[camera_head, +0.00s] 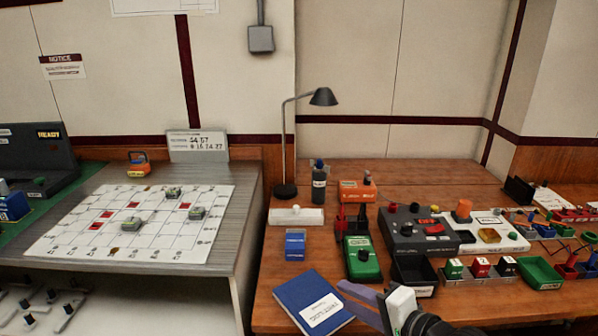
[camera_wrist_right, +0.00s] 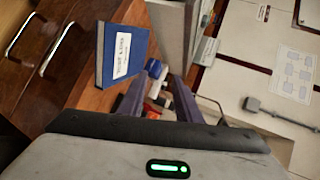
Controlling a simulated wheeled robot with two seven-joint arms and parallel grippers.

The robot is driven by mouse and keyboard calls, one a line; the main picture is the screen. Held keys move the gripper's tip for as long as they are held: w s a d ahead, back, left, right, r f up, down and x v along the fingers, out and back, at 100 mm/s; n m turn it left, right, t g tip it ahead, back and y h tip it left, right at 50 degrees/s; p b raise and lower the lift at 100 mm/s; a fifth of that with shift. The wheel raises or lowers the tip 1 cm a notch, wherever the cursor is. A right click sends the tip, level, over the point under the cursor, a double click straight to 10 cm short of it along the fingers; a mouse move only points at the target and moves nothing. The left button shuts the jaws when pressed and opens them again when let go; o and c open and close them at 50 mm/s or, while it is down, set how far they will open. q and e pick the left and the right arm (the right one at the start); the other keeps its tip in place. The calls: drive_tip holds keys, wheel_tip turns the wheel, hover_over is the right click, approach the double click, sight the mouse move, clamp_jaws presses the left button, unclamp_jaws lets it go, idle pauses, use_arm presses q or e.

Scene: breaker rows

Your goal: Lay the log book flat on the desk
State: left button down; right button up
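The blue log book (camera_head: 313,301) with a white label lies cover up near the front edge of the wooden desk (camera_head: 268,318). It looks flat, turned at an angle. My right gripper (camera_head: 353,298) is just right of the book, its purple fingers apart. In the right wrist view the book (camera_wrist_right: 123,50) sits beyond and left of the fingers (camera_wrist_right: 158,97), with nothing held between them. I cannot tell whether a finger touches the book's edge. My left gripper is not in view.
A small blue box (camera_head: 295,245) stands behind the book. A green device (camera_head: 361,258) and a black bin (camera_head: 414,274) stand behind the gripper. A lamp (camera_head: 285,188) rises at the back. A grey table with a grid board (camera_head: 135,225) is at left.

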drive_tip(key=s+d+f+n+g+h, duration=0.1)
drive_tip(key=s+d+f+n+h, duration=0.2)
drive_tip(key=s+f+n, duration=0.3)
drive_tip(key=s+d+f+n+g+h, duration=0.1)
drive_tip(key=s+f+n, duration=0.4)
drive_tip(key=s+f, duration=1.1)
drive_tip(key=s+d+h, duration=0.1)
drive_tip(key=s+h, duration=0.1)
drive_tip(key=s, duration=0.3)
drive_tip(key=shift+s+d+f+n+g, duration=0.2)
drive_tip(key=shift+s+d+n+g, duration=0.1)
drive_tip(key=shift+s+d+n, duration=0.1)
